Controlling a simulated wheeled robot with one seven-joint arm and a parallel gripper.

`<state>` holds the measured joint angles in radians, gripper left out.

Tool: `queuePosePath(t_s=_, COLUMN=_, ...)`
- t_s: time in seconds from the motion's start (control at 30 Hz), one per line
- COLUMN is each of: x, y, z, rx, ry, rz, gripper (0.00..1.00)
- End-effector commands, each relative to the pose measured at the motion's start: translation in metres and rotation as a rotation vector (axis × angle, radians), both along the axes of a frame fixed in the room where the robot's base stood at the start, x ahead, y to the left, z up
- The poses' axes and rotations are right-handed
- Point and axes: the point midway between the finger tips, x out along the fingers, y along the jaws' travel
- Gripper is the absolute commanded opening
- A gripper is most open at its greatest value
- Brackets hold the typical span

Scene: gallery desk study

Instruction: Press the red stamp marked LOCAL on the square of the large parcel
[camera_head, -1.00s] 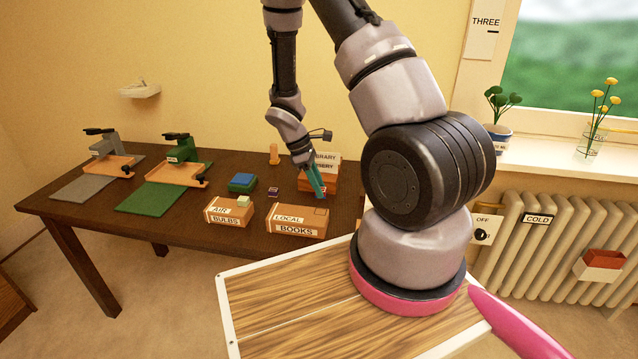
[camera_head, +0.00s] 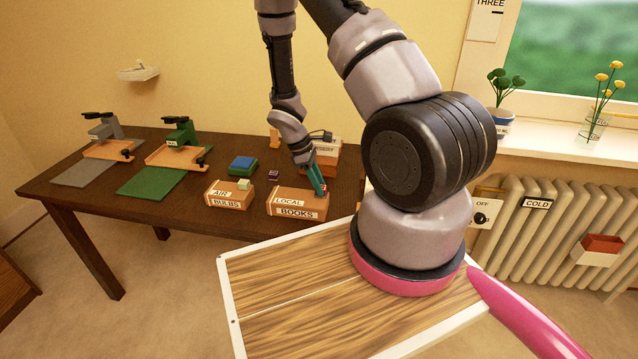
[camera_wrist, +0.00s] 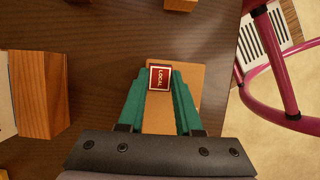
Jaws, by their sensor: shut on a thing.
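My gripper (camera_head: 320,192) has teal fingers and is shut on the red stamp (camera_wrist: 159,77), whose top reads LOCAL in the wrist view. The large parcel (camera_head: 290,208), a brown box labelled LOCAL and BOOKS, lies on the desk. My fingertips are over its right end, and its brown top (camera_wrist: 190,80) shows below the stamp in the wrist view. The square on the parcel is hidden by the gripper and stamp. I cannot tell whether the stamp touches the parcel.
A smaller parcel (camera_head: 228,199) labelled AIR and BULBS lies to the left. Blue and green blocks (camera_head: 243,166) and a small purple block (camera_head: 274,175) sit behind. Two presses (camera_head: 182,140) stand on the desk's left.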

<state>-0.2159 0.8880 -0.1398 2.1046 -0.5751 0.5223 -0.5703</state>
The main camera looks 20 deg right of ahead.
Motion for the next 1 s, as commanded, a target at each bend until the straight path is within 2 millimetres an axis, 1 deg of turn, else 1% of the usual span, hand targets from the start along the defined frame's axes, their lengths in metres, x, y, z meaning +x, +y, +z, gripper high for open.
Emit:
queuePosePath(t_s=0.47, x=-0.0001, y=0.0001, z=-0.0001, rx=0.000, ry=0.000, rz=0.000, gripper=0.00)
queuePosePath(t_s=1.0, x=-0.0001, y=0.0000, z=-0.0062, rx=-0.001, ry=0.001, rz=0.000, gripper=0.00)
